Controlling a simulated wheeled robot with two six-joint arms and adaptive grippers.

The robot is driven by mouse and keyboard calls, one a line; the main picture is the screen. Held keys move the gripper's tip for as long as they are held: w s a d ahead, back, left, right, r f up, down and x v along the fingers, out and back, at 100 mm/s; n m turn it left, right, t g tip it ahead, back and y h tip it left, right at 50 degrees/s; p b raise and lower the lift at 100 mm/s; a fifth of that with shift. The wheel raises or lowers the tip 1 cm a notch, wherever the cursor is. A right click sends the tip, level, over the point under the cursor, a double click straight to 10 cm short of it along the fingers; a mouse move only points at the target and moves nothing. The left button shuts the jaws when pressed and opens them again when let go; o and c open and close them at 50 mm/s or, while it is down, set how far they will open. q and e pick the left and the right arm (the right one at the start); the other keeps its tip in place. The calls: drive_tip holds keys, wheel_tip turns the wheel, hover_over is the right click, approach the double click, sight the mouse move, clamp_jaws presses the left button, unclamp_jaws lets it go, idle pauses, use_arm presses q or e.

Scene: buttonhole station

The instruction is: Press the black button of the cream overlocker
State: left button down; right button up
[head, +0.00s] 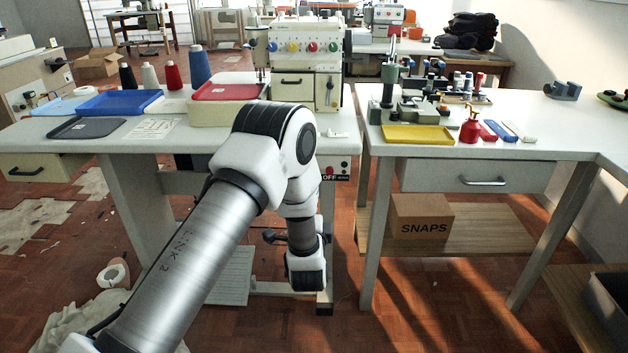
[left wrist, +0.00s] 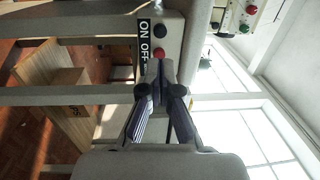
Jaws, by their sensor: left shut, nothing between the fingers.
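The cream overlocker (head: 306,52) with coloured dials stands on the left table in the head view. A switch box (head: 343,163) is under that table's edge, partly behind my left arm. In the left wrist view the box carries a black button (left wrist: 160,31) beside "ON" and a red button (left wrist: 159,52) beside "OFF". My left gripper (left wrist: 160,68) is shut and empty there. Its tips appear just below the red button in the picture, with the black button farther up. I cannot tell the gap in depth. In the head view my left fingers do not show clearly. My right gripper is not in view.
A red tray (head: 222,91), a blue tray (head: 120,103) and thread cones share the overlocker's table. The right table (head: 560,130) holds a snap press, a yellow tray (head: 418,134) and a red bottle. A "SNAPS" carton (head: 421,216) sits on the shelf below it.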

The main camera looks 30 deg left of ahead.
sight(329, 162)
use_arm(q)
drive_tip(key=b+x, duration=0.1)
drive_tip(key=x, duration=0.9)
drive_tip(key=shift+b, duration=0.4)
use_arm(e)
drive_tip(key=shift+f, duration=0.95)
use_arm(q)
drive_tip(key=shift+a, duration=0.1)
